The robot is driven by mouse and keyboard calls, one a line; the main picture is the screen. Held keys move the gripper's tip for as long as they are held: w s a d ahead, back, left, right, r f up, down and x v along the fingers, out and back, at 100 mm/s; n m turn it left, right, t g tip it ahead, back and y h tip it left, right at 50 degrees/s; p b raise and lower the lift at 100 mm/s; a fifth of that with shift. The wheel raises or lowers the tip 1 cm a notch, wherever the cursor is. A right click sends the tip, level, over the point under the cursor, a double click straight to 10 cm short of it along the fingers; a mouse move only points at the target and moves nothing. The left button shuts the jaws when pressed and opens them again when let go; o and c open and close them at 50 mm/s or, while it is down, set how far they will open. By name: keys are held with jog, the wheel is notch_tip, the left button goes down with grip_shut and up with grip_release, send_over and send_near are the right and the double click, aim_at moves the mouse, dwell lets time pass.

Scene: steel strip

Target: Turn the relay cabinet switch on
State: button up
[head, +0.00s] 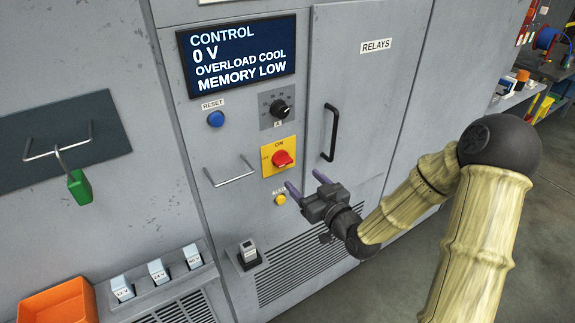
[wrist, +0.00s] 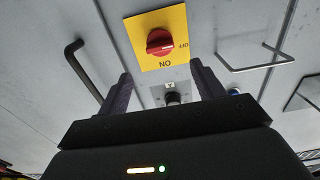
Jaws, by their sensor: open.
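The red rotary switch (head: 283,159) sits on a yellow plate (head: 269,169) on the grey cabinet front, left of the door marked RELAYS (head: 358,100). The plate reads ON at the top and OFF at the left. In the wrist view the plate appears upside down, and the red knob (wrist: 160,41) lies roughly level, its handle towards the OFF mark. My gripper (head: 306,181) is open and empty, low and right of the switch and apart from it. In the wrist view its two fingers (wrist: 160,72) stand either side of the line to the switch.
A black door handle (head: 331,133) is right of the switch. A metal bar handle (head: 230,172) is at its left. A black dial (head: 281,108) is above, with a blue reset button (head: 216,119) beside it. A yellow button (head: 280,199) is below. The screen (head: 238,55) reads 0 V.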

aim_at(286, 163)
jog(key=p+x, duration=0.2)
jog(key=x, duration=0.6)
jog(key=shift+a+r+p, duration=0.1)
jog(key=shift+a+p, duration=0.05)
jog(key=shift+p, duration=0.25)
jog(key=shift+w+a, duration=0.2)
jog(key=shift+w, duration=0.35)
jog(key=shift+s, duration=0.2)
jog(key=c, duration=1)
